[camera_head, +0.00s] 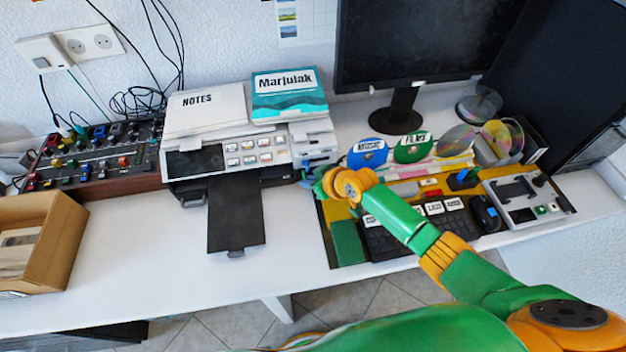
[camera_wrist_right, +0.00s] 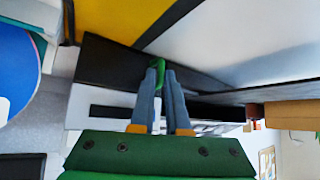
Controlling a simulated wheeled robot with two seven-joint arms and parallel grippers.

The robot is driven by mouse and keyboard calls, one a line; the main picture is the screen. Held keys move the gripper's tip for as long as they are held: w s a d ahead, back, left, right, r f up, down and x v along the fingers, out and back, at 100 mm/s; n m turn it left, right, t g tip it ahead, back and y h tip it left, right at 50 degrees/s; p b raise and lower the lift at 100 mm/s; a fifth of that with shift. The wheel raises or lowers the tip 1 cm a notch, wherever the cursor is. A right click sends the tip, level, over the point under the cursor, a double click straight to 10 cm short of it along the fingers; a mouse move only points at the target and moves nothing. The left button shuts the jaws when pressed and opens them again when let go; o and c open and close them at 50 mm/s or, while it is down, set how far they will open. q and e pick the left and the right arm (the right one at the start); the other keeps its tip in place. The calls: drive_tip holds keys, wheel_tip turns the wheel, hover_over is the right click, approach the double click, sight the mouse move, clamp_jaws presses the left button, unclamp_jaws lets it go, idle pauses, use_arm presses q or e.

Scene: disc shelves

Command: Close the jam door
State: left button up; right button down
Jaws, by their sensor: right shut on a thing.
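The grey and white printer (camera_head: 235,158) stands at the middle of the table, with its long black front flap (camera_head: 237,212) folded out over the table. My right gripper (camera_head: 325,186) is beside the printer's right side, partly hidden by my own wrist. In the right wrist view the fingers of my right gripper (camera_wrist_right: 161,72) are close together on a small green tab (camera_wrist_right: 155,63). The tab lies against a dark panel (camera_wrist_right: 105,70). I cannot tell for sure which part is the jam door. My left gripper is not in view.
A notes box (camera_head: 203,110) and a teal Marjulak box (camera_head: 288,95) lie on the printer. A cardboard box (camera_head: 60,240) is at the left. A yellow mat (camera_head: 325,212) holds a keyboard (camera_head: 375,243) and other items at the right. The table front left of the flap is clear.

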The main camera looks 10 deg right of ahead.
drive_tip(key=c, duration=1)
unclamp_jaws()
drive_tip(key=shift+w+a+r, duration=0.1)
drive_tip(key=shift+a+r, duration=0.15)
drive_tip(key=shift+a, duration=0.3)
drive_tip(key=shift+o, duration=0.2)
drive_tip(key=shift+a+r, duration=0.15)
drive_tip(key=shift+a, duration=0.05)
drive_tip(key=shift+w+d, duration=0.1)
drive_tip(key=shift+d, duration=0.05)
drive_tip(key=shift+d+r, duration=0.1)
drive_tip(key=shift+r, duration=0.15)
drive_tip(key=p+v, duration=0.2)
drive_tip(key=v, duration=0.4)
drive_tip(key=shift+s+d+f, duration=0.2)
drive_tip(key=shift+s, duration=0.25)
